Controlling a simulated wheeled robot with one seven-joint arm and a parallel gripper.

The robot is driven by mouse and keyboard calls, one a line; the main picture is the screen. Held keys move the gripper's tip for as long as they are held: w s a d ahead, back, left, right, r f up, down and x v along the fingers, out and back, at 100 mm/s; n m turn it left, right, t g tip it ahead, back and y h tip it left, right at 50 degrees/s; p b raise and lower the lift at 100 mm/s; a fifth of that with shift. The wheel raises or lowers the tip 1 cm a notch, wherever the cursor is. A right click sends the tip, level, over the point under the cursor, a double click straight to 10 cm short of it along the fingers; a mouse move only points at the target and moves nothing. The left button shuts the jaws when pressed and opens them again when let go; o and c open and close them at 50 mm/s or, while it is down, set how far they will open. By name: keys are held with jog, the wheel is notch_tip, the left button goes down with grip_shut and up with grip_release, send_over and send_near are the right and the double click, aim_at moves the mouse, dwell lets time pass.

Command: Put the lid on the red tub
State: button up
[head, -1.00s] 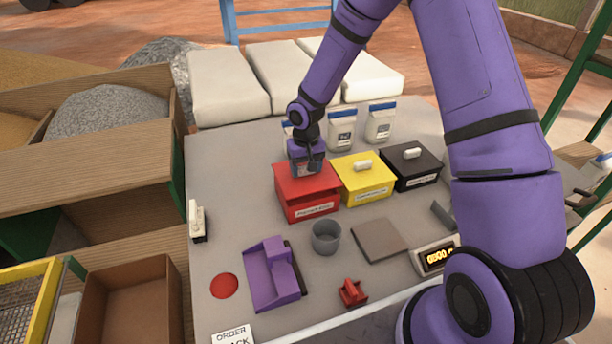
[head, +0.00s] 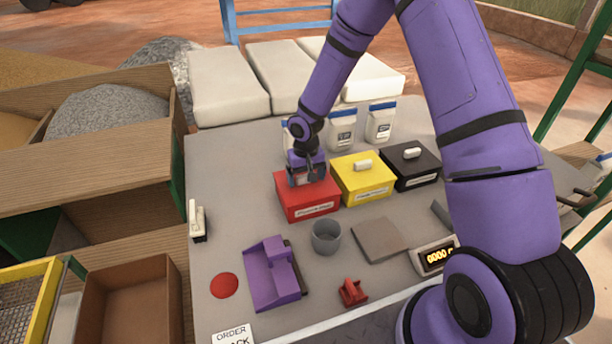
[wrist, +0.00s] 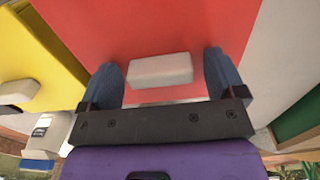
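The red tub (head: 309,210) stands on the grey table, left of the yellow tub, with its label facing front. Its red lid (head: 325,186) lies on top and looks level and seated in the head view. In the wrist view the red lid (wrist: 215,28) fills the middle, with its white block handle (wrist: 160,70) between my fingers. My gripper (head: 306,182) is over the lid, pointing down. Its fingers stand either side of the handle, with a visible gap on the right and a very narrow one on the left. The tub's inside is hidden.
The yellow tub (head: 368,190) and black tub (head: 415,178) stand close on the right, both lidded. White-and-blue containers (head: 342,130) are behind. A grey cup (head: 326,237), purple holder (head: 270,274) and display (head: 436,256) are in front. Table left of the red tub is clear.

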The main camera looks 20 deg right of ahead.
notch_tip(320, 180, up, 12)
jog(key=shift+r, duration=0.25)
dwell(0.5)
jog(key=s+d+r+t+h, duration=0.1)
jog(key=s+d+r, duration=0.1)
jog(key=s+r, duration=0.6)
jog(key=s+d+r+t, duration=0.1)
jog(key=s+d+r, duration=0.25)
jog(key=r, duration=0.85)
jog(key=s+r+t, duration=0.1)
jog(key=s+r, duration=0.3)
jog(key=s, duration=0.6)
jog(key=s+d+r+t+y, duration=0.1)
jog(key=s+r, duration=0.3)
jog(key=s, duration=0.7)
jog(key=shift+s+d+r+t, duration=0.2)
jog(key=shift+s+t, duration=0.1)
jog(key=shift+t, duration=0.3)
